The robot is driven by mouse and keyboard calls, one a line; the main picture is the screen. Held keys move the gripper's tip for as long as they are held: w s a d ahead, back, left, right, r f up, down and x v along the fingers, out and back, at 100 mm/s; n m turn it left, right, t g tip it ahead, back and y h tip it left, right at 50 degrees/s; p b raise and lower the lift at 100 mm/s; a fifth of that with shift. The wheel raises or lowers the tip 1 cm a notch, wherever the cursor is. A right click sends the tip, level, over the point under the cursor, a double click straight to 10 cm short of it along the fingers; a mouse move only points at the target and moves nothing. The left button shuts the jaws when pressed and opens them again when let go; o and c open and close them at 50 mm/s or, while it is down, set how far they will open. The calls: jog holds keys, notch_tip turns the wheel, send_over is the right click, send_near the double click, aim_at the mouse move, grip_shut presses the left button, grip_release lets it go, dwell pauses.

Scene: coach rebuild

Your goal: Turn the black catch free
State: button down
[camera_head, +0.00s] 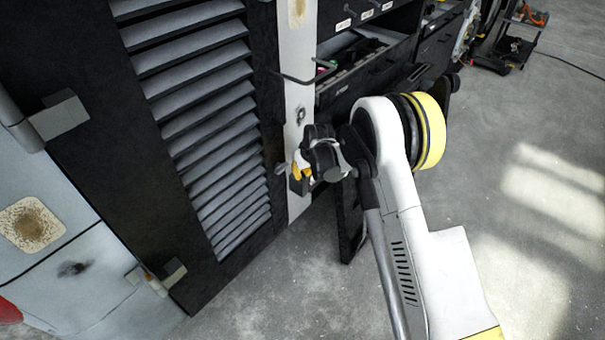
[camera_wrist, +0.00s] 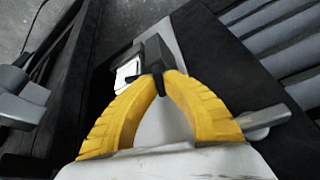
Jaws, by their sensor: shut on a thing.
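The black catch (camera_wrist: 155,48) is a small dark block beside a pale metal plate, on the white post at the edge of the louvred panel. In the wrist view the yellow fingertips of my gripper (camera_wrist: 159,84) come together on the catch's near end. I cannot tell from these views how far the catch is turned.
A black louvred panel (camera_head: 275,150) stands left of the post. A grey lever-like piece (camera_wrist: 264,118) lies close right of my fingers. An open drawer (camera_head: 360,68) in a dark cabinet is behind.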

jog(key=c, duration=1.5)
grip_release()
jog(key=shift+r, duration=0.1)
jog(key=v, duration=1.1)
jog(key=shift+r, duration=0.4)
jog(key=shift+s+d, duration=0.1)
jog(key=shift+s, duration=0.05)
